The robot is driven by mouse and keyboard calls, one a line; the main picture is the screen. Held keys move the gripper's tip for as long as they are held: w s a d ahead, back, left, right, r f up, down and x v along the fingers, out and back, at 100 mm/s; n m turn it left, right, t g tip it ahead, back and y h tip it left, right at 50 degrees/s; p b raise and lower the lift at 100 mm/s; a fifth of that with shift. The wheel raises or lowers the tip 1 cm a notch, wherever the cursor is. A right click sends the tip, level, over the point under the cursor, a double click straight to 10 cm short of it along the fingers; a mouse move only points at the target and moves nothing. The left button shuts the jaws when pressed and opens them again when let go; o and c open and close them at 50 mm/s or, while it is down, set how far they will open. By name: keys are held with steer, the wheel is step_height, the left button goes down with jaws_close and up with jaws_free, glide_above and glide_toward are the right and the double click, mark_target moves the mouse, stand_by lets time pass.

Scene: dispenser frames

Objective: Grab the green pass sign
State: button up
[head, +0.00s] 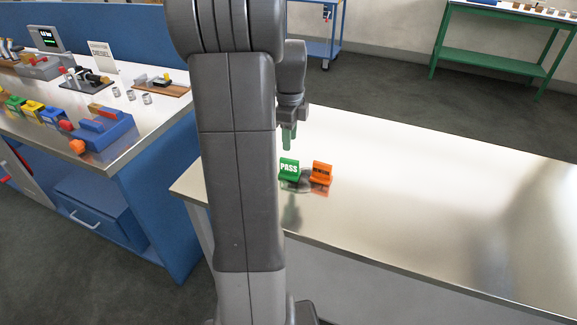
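The green pass sign (289,168) stands upright on the shiny metal table (430,200), its white lettering facing the camera. An orange sign (321,173) with dark lettering stands close to its right. My gripper (289,138) hangs above and a little behind the green sign in the picture, apart from it, with greenish fingers pointing down. Only a narrow side of the fingers shows, so I cannot tell whether they are open. My own arm covers part of the view just left of the green sign.
A blue workbench (150,130) on the left carries several fixtures and coloured blocks. A green table (500,65) and a blue cart (312,45) stand at the back. The metal table is clear to the right of the signs.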

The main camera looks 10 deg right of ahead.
mark_target(289, 159)
steer(key=f, duration=0.4)
steer(key=shift+s+f, duration=0.1)
steer(key=shift+s, duration=0.15)
steer(key=shift+a+f, duration=0.1)
steer(key=shift+f, duration=2.75)
jaws_close()
